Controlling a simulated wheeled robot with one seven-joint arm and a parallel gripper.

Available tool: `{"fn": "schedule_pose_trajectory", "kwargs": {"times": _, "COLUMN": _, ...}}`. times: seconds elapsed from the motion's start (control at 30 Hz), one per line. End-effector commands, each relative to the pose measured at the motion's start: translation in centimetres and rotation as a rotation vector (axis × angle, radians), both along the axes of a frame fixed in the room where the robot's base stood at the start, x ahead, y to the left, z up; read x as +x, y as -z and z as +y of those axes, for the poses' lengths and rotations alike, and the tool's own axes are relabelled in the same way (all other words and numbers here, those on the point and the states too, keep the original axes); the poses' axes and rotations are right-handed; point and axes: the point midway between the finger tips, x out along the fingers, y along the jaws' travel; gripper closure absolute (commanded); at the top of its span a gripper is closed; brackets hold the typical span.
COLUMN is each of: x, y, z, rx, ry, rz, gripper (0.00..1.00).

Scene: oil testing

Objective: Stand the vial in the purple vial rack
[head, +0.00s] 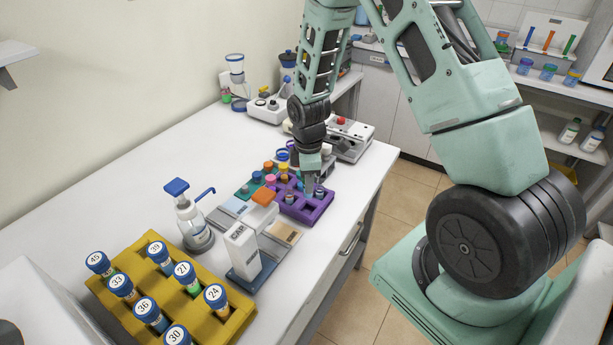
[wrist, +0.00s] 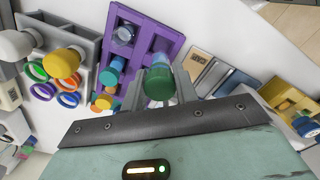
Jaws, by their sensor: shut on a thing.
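The purple vial rack (head: 318,211) stands on the white bench near its right edge. It also shows in the wrist view (wrist: 174,18), with empty square slots and a few capped vials in it. My gripper (head: 309,184) is directly over the rack, pointing down. In the wrist view my gripper (wrist: 158,88) is shut on a vial with a green cap (wrist: 158,84). The vial's clear bluish lower part points at the rack. I cannot tell whether its tip is inside a slot. In the head view the fingers mostly hide it.
A grey-capped vial (wrist: 124,34) and a teal-capped vial (wrist: 110,74) stand in the rack close to the held one. A yellow rack (head: 201,323) with several numbered vials, a pump bottle (head: 192,220) and a white device (head: 242,250) stand nearer. Bare bench lies at left.

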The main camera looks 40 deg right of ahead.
Motion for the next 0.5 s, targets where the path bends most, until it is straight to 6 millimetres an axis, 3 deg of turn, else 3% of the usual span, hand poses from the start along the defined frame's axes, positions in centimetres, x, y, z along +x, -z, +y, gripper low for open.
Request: {"fn": "schedule_pose_trajectory", "kwargs": {"times": 0.5, "x": 0.0, "y": 3.1, "z": 0.0, "rx": 0.0, "ry": 0.001, "rz": 0.0, "gripper": 0.93}}
